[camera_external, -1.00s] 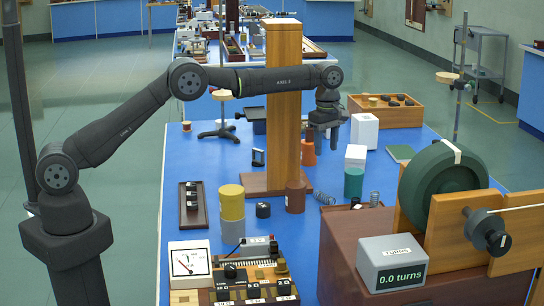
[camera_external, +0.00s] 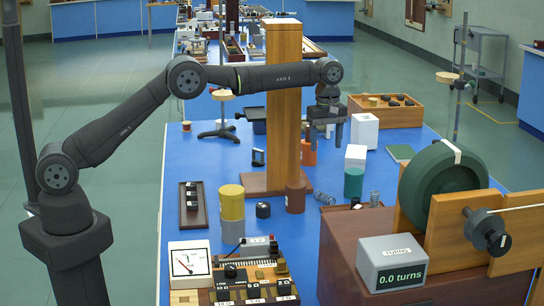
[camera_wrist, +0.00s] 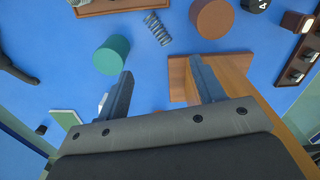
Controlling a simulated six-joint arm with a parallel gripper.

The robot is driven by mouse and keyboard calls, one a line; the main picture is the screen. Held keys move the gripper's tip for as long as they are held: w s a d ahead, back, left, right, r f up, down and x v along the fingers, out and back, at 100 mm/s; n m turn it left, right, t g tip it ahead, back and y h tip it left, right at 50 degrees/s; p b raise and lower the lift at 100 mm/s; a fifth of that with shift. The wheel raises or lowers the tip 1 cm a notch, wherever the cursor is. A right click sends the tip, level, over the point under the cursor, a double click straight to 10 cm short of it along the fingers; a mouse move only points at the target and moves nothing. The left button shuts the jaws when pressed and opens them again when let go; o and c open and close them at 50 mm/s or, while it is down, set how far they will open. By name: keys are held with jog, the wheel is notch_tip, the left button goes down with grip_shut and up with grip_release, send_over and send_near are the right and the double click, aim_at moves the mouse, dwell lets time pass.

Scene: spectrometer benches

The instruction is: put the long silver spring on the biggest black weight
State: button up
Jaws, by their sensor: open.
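A silver coil spring (camera_external: 325,198) lies on its side on the blue bench; the wrist view shows it too (camera_wrist: 157,28). Another coil (camera_external: 375,199) stands in a low tray partly hidden behind the brown housing; I cannot tell which is longer. A black weight (camera_external: 263,210) stands alone on the bench, and its edge shows in the wrist view (camera_wrist: 255,4). Several black weights (camera_external: 192,200) sit in a dark tray at the left. My gripper (camera_external: 327,140) is open and empty, high above the bench beside the wooden pillar; its fingers (camera_wrist: 160,85) are apart.
The wooden pillar (camera_external: 284,100) rises beside my gripper. A brown cylinder (camera_external: 295,197) and teal cylinder (camera_external: 353,182) stand on either side of the lying spring. The brown housing (camera_external: 345,265) with a green wheel (camera_external: 437,187) stands at the front right.

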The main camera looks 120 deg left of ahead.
send_over(324, 195)
notch_tip(324, 195, down, 11)
jog(key=shift+f, duration=0.2)
jog(key=shift+a+f, duration=0.15)
jog(key=shift+f, duration=1.35)
jog(key=shift+a+f, duration=0.15)
jog(key=shift+f, duration=1.35)
jog(key=shift+c, duration=0.4)
jog(key=c, duration=1.2)
jog(key=shift+r, duration=0.1)
jog(key=shift+c, duration=0.2)
